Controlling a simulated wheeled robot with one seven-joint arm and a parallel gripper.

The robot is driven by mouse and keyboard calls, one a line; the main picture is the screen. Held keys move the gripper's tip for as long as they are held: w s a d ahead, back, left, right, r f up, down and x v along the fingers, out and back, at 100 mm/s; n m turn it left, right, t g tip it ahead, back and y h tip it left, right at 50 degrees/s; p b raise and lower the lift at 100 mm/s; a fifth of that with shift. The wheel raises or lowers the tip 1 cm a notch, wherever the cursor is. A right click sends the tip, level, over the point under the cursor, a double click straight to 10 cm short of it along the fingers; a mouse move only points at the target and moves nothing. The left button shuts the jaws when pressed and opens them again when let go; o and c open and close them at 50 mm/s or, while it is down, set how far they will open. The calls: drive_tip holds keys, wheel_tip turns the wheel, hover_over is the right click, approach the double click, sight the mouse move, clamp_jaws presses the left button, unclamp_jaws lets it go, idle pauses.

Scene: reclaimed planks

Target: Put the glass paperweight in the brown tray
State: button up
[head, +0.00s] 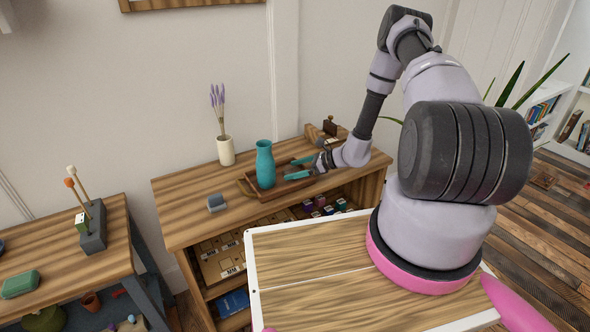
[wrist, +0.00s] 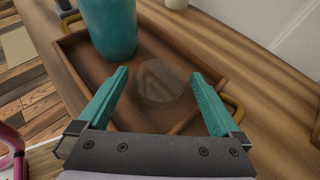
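The glass paperweight (wrist: 160,87) is a clear, roundish piece that shows in the wrist view. It appears to rest on the floor of the brown tray (wrist: 190,52). The tray also shows in the head view (head: 296,187), on the wooden cabinet top. My gripper (head: 298,168) is over the tray with its teal fingers spread. In the wrist view my gripper (wrist: 160,75) is open, with the paperweight seen between the fingers and no finger visibly touching it. The paperweight cannot be made out in the head view.
A teal vase (head: 265,165) stands upright at the tray's left end, close to my fingers; it also shows in the wrist view (wrist: 108,28). A white vase with lavender (head: 226,150) stands behind. A small grey object (head: 216,202) lies on the cabinet top (head: 185,225), left of the tray.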

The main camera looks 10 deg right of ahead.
drive_tip(key=shift+r, duration=0.2)
drive_tip(key=v, duration=1.2)
drive_tip(key=s+a+r+n+g+h, duration=0.25)
drive_tip(key=r+n, duration=0.35)
drive_tip(key=r, duration=0.8)
drive_tip(key=s+a+r+n+g+h, duration=0.1)
drive_tip(key=s+a+r+n+g, duration=0.25)
drive_tip(key=r, duration=1.05)
drive_tip(key=s+d+r+n+t+h, duration=0.1)
drive_tip(key=s+r+n+t+h, duration=0.5)
drive_tip(key=s+r, duration=1.3)
drive_tip(key=n+t, duration=0.1)
drive_tip(key=n, duration=0.2)
drive_tip(key=shift+d+n, duration=0.35)
drive_tip(key=shift+d, duration=0.05)
